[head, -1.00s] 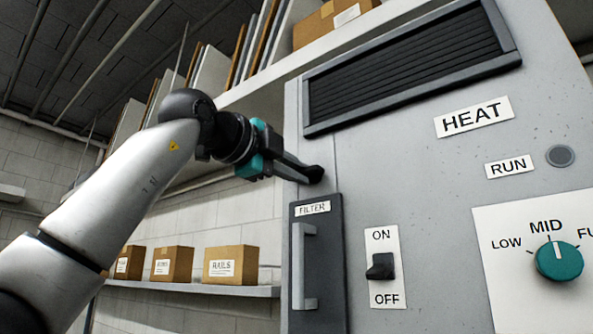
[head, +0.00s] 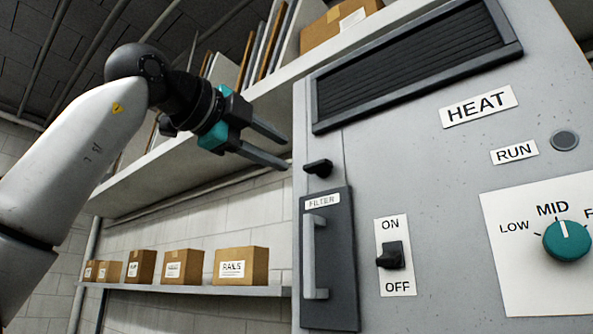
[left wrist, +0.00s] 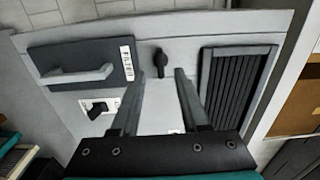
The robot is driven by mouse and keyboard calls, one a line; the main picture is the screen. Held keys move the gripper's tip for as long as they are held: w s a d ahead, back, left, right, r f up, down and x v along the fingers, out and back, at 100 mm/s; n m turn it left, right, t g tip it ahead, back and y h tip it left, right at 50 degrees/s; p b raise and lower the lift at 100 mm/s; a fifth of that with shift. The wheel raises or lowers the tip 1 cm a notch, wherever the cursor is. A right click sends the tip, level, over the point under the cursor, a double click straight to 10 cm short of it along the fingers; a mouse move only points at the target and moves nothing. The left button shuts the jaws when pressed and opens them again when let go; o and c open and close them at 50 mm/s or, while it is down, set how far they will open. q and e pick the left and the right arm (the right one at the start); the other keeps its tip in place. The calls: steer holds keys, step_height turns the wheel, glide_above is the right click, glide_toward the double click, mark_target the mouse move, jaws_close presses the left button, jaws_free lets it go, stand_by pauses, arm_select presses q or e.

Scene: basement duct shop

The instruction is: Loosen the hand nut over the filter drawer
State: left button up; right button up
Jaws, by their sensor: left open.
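The hand nut (head: 318,168) is a small black wing-shaped knob on the grey cabinet, just above the dark filter drawer (head: 341,262) with its light vertical handle. Its wing lies roughly level in the head view. In the left wrist view the nut (left wrist: 161,63) shows beyond and between the fingertips. My left gripper (head: 287,151) is open and empty, to the left of the nut and apart from it. The left gripper (left wrist: 167,75) also shows in the left wrist view with its two fingers spread. My right gripper is not in view.
The cabinet (head: 400,160) also carries a black ON/OFF switch (head: 391,255), a teal dial (head: 567,240) at MID and a dark vent grille (head: 415,68). Shelves with cardboard boxes (head: 241,266) stand to the left behind the arm. The space around the nut is clear.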

arm_select(q)
steer(key=b+v, duration=0.1)
steer(key=v, duration=0.6)
stand_by(0.5)
